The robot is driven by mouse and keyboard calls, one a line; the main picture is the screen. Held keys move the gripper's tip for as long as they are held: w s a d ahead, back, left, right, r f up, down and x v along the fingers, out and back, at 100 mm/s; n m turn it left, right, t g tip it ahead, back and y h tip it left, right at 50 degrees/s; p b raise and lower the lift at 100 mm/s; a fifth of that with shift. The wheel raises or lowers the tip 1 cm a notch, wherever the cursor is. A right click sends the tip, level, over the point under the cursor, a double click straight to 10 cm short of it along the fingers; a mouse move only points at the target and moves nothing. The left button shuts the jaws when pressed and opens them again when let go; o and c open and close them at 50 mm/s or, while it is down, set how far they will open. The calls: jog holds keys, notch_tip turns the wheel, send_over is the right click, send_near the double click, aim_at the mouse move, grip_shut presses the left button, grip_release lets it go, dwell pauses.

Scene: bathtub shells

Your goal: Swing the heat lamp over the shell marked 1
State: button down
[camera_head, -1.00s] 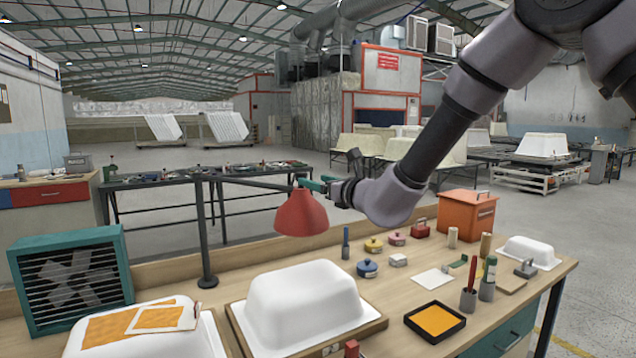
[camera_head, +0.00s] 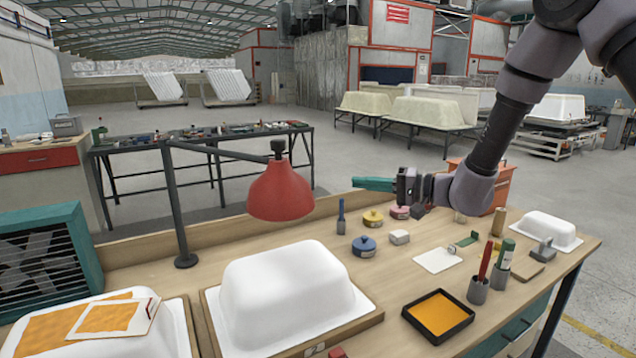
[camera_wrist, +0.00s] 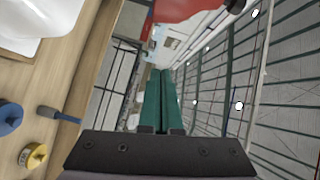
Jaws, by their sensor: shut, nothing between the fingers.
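The heat lamp has a red shade (camera_head: 281,192) on a thin dark arm from a post at the back of the bench. In the head view the shade hangs above the back of the middle white shell (camera_head: 285,285). A small tag (camera_head: 315,350) on that shell's board is too small to read surely. A second white shell (camera_head: 150,335) with orange patches sits at left; no number shows on it. My gripper (camera_head: 355,184) is shut and empty, right of the shade and apart from it. In the wrist view its green fingers lie together, with the red shade (camera_wrist: 185,8) beyond.
A teal fan box (camera_head: 45,255) stands at left and the lamp post (camera_head: 177,210) behind the shells. Small pots, a blue-handled tool (camera_head: 341,217), an orange tray (camera_head: 438,316) and tool cups lie at right. The space between shade and fingers is clear.

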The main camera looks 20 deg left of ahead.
jog(key=s+a+f, duration=0.1)
jog(key=s+a, duration=0.2)
jog(key=a, duration=0.7)
jog(key=shift+s+a+f+n, duration=0.25)
jog(key=shift+a+f+n, duration=0.05)
jog(key=shift+a+f, duration=0.1)
